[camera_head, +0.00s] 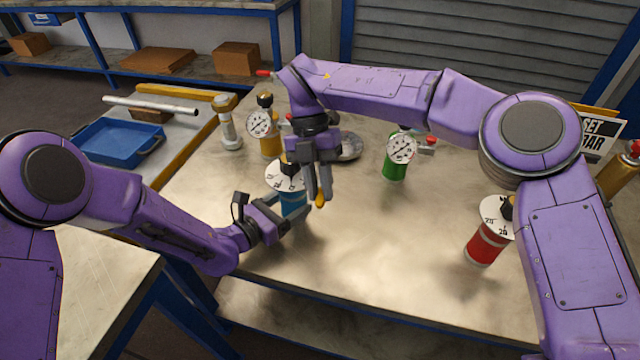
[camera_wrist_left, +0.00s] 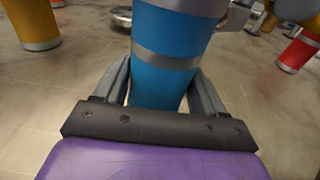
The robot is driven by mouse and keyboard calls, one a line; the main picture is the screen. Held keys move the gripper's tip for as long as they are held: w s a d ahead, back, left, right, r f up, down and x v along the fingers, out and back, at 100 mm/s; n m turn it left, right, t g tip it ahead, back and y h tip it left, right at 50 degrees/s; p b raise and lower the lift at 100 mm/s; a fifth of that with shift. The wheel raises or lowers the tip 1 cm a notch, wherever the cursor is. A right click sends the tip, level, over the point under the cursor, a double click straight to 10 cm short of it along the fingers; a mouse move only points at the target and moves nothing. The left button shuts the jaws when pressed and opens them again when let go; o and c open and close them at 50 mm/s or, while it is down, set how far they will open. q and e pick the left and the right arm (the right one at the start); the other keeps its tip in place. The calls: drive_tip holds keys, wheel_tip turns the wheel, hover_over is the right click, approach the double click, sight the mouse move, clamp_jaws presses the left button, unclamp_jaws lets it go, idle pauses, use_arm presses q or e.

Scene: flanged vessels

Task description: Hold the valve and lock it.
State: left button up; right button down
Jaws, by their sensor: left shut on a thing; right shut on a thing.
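A blue vessel (camera_head: 291,203) stands on the table, with a white dial (camera_head: 277,176) and a dark knob on top. My left gripper (camera_head: 287,213) is shut around its body from the front left; in the left wrist view the blue body (camera_wrist_left: 165,60) sits between both fingers of the gripper (camera_wrist_left: 162,85). My right gripper (camera_head: 319,197) points down just right of the dial, shut on a small yellow-orange piece (camera_head: 320,202) at its fingertips. Whether this piece touches the vessel cannot be told. The right gripper and arm partly hide the dial's right side.
A yellow vessel (camera_head: 269,146) stands behind, a green vessel (camera_head: 395,169) to the right and a red one (camera_head: 483,250) near the front right. A grey round flange (camera_head: 349,147) lies behind my right gripper. A blue tray (camera_head: 115,143) is at left. The front middle of the table (camera_head: 380,255) is clear.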

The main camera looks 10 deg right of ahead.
drive_tip(key=c, duration=1)
unclamp_jaws()
drive_tip(key=v, duration=0.7)
drive_tip(key=shift+r, duration=0.3)
